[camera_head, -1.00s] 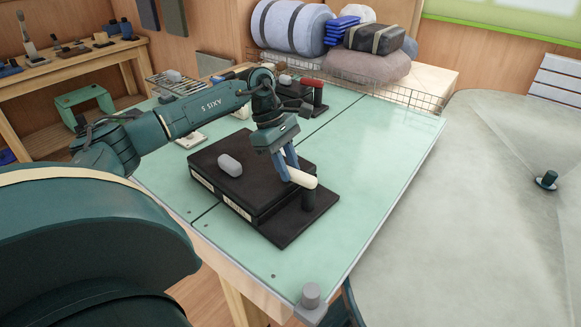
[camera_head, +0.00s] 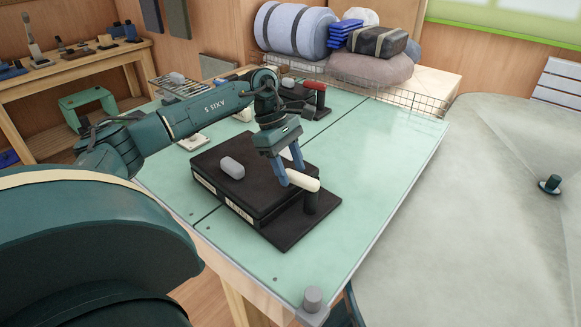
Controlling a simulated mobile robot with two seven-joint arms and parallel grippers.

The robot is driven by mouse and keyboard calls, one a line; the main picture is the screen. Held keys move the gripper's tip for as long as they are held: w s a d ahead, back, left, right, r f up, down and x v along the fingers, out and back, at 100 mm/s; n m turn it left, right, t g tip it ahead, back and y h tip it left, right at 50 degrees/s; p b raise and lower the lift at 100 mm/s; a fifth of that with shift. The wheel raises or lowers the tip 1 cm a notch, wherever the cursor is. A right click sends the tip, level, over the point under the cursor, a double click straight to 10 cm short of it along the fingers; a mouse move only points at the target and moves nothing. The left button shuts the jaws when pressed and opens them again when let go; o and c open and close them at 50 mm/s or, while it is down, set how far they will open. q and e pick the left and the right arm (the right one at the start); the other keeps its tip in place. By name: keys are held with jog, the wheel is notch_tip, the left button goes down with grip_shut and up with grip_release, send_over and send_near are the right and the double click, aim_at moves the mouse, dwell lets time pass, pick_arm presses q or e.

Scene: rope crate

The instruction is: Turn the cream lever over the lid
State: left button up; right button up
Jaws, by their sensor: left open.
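The black crate with its flat lid (camera_head: 237,197) sits on the green table, with a grey rounded knob (camera_head: 231,167) on top. My right gripper is not in view.
A second black device with a red lever (camera_head: 314,86) stands farther back. A wire basket (camera_head: 390,93) with rolls and bags lines the back edge. A grey peg (camera_head: 312,299) stands at the near corner. The table's right side (camera_head: 375,160) is clear.

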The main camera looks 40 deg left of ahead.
pick_arm(q)
jog(key=v, duration=1.3)
jog(key=shift+f, duration=0.1)
